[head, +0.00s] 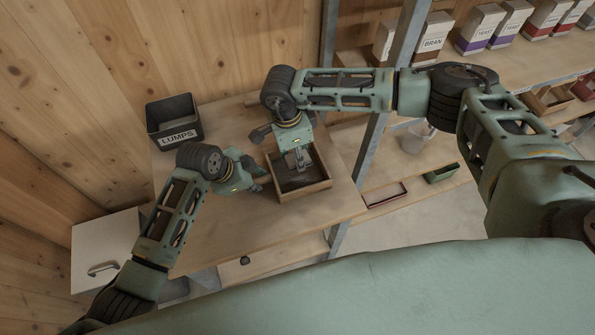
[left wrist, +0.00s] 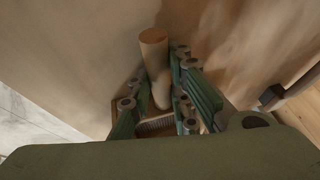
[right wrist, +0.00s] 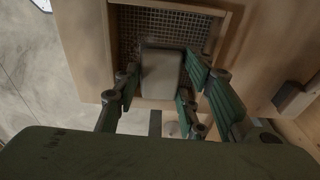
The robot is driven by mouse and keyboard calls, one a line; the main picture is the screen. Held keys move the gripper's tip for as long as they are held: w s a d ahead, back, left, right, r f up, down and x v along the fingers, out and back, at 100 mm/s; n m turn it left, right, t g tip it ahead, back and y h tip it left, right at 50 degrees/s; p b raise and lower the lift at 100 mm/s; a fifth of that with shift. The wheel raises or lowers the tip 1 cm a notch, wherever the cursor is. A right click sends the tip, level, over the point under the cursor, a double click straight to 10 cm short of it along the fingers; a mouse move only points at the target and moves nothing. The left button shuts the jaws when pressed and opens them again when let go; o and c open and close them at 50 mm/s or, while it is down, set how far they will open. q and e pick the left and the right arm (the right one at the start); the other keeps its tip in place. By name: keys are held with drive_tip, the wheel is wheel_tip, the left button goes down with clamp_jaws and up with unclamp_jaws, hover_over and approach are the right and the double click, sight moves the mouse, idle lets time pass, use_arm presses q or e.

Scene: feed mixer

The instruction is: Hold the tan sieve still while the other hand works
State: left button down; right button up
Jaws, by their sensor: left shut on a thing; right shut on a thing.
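The tan sieve (head: 305,191), a square wooden frame with dark wire mesh, lies on the wooden table. Its mesh and frame also show in the right wrist view (right wrist: 133,22). My left gripper (head: 262,180) is at the left side of the sieve, shut on its round wooden handle, which shows in the left wrist view (left wrist: 155,62). My right gripper (head: 297,160) is over the sieve, shut on a grey block-like tool (right wrist: 162,73) that sits over the mesh. I cannot tell whether the tool touches the mesh.
A black bin marked LUMPS (head: 173,121) stands on the table (head: 215,240) at the back left. A metal shelf post (head: 371,135) rises right of the table. Shelves beyond hold boxes (head: 432,38) and small trays (head: 441,173). The table's front left is clear.

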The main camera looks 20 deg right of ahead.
use_arm(q)
drive_tip(key=shift+f, duration=0.1)
drive_tip(key=c, duration=1.5)
unclamp_jaws()
drive_tip(key=shift+c, duration=0.2)
drive_tip(key=v, duration=1.2)
